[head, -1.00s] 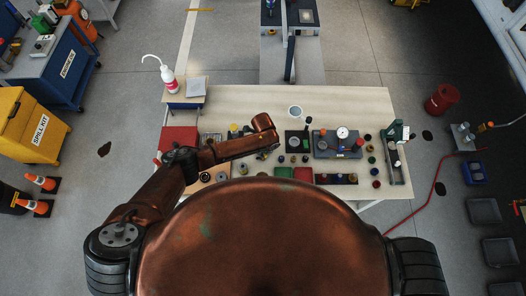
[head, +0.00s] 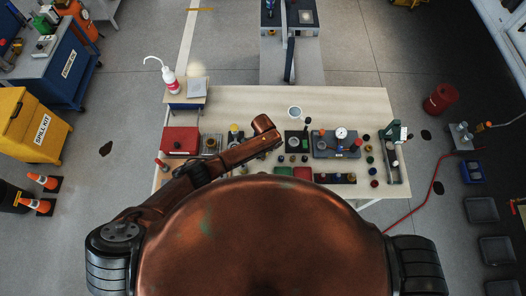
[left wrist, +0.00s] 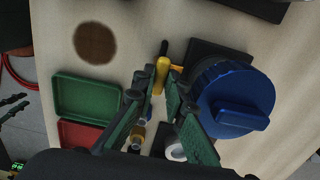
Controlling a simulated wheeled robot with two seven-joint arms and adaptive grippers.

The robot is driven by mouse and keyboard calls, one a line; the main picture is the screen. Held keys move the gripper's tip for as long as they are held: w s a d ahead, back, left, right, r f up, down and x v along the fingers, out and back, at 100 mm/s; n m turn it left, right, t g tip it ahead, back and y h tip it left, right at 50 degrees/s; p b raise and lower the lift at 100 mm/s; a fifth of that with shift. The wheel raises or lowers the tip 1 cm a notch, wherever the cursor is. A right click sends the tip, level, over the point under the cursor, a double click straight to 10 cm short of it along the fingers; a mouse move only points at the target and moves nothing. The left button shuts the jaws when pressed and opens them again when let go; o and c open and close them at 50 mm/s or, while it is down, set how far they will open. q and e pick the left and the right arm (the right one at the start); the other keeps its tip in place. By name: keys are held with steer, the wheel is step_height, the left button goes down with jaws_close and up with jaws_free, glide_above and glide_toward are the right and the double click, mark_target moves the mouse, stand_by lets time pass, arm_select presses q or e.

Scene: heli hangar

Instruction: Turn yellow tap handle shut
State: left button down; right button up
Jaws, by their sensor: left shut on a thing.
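The yellow tap handle (left wrist: 159,77) shows in the left wrist view, its yellow end between the tips of my left gripper (left wrist: 163,88). The green-padded fingers are closed in on it from both sides. A brass fitting (left wrist: 138,136) shows lower, beside the left finger. Most of the tap body is hidden behind the fingers. In the head view my left arm reaches over the left middle of the bench (head: 340,103) and hides the gripper and the tap. My right gripper is in neither view.
A large blue knob (left wrist: 235,100) stands close right of the fingers. A green tray (left wrist: 88,97) and a red tray (left wrist: 80,136) lie to the left. In the head view a red box (head: 180,141) and a gauge block (head: 337,144) stand on the bench. The bench's back strip is mostly clear.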

arm_select(q)
steer(key=shift+w+d+r, duration=0.1)
stand_by(0.5)
steer(key=c, duration=2)
jaws_free()
steer(key=shift+o, duration=0.2)
